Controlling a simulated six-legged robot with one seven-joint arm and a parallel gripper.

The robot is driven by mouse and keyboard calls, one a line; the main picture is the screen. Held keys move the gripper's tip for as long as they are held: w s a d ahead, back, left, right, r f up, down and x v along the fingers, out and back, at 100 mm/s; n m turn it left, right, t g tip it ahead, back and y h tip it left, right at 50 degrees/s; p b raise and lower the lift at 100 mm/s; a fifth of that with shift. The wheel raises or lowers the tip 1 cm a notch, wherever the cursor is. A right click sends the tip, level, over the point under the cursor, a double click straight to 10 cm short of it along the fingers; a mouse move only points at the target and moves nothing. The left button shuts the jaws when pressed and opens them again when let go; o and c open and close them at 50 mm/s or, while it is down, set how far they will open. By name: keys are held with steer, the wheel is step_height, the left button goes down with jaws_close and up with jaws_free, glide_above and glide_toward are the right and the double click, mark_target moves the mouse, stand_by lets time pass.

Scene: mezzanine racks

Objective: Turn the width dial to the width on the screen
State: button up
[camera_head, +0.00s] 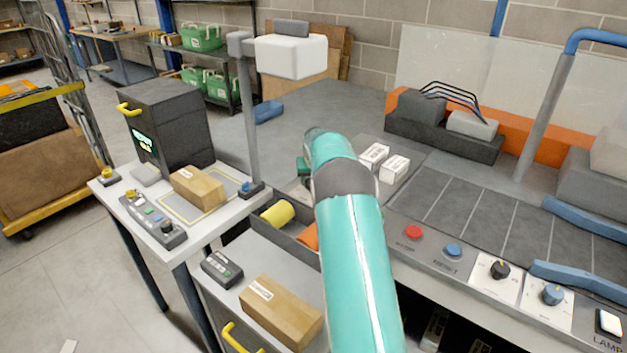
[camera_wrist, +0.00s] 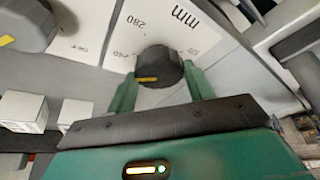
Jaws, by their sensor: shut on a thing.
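The width dial (camera_wrist: 160,68) is a dark round knob with a yellow pointer mark, on a white plate marked "mm" and "280". In the wrist view the yellow mark lies toward the dial's lower left; other scale figures are hard to read. My gripper (camera_wrist: 160,75) has its two green fingers on either side of the dial and is shut on it. In the head view my arm hides the dial and most of my gripper (camera_head: 304,168). A dark cabinet has a small screen (camera_head: 144,144) with green text, too small to read surely.
A larger grey knob (camera_wrist: 25,25) is beside the dial plate. Two small white boxes (camera_head: 374,156) (camera_head: 395,168) lie just right of my arm. STOP (camera_head: 412,232) and RESET (camera_head: 453,250) buttons sit on the right panel. A carton (camera_head: 198,187) lies on the left table.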

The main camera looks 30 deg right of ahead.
stand_by(0.3)
steer(key=o, duration=1)
steer(key=shift+w, duration=0.1)
steer(key=v, duration=1.3)
steer(key=shift+r, duration=0.4)
steer(key=shift+s, duration=0.25)
